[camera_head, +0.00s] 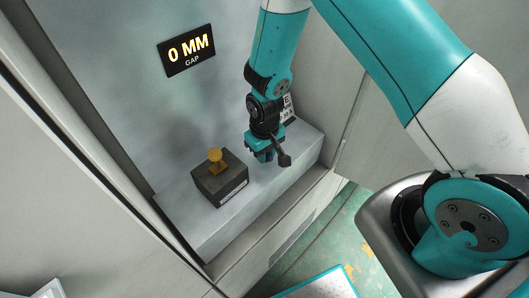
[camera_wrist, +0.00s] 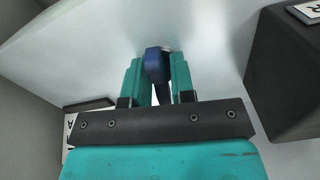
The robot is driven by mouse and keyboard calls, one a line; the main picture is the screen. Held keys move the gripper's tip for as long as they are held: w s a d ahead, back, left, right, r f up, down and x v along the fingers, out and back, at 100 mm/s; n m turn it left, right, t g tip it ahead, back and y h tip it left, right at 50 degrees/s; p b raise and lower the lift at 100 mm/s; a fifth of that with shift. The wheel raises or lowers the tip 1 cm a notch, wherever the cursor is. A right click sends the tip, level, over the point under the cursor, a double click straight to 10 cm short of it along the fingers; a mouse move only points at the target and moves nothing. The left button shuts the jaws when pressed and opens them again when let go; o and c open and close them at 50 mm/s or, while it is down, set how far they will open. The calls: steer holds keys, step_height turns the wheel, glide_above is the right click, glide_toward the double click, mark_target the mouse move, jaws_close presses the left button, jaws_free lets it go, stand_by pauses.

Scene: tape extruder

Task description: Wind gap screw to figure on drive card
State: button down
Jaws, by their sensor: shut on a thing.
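My gripper (camera_head: 260,156) is low over the right part of the grey ledge. In the wrist view its teal fingers (camera_wrist: 158,80) are shut on a dark blue knob (camera_wrist: 155,62) set against the pale surface. The knob may be the gap screw; no label on it is readable. A black display (camera_head: 187,50) on the wall reads "0 MM GAP". A white card (camera_head: 288,106) with black print, possibly the drive card, stands behind my wrist. My arm hides most of it, and its figure cannot be read.
A dark block (camera_head: 219,181) with a brass-coloured knob (camera_head: 216,157) on top and a white label stands on the ledge (camera_head: 190,226), left of my gripper. A dark block also fills the right of the wrist view (camera_wrist: 290,75). The ledge between block and gripper is clear.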

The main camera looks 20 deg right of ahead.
steer(key=m, duration=0.4)
steer(key=shift+m, duration=0.4)
steer(key=m, duration=0.4)
steer(key=shift+m, duration=0.4)
steer(key=m, duration=0.4)
steer(key=shift+m, duration=0.4)
steer(key=m, duration=0.4)
steer(key=shift+m, duration=0.4)
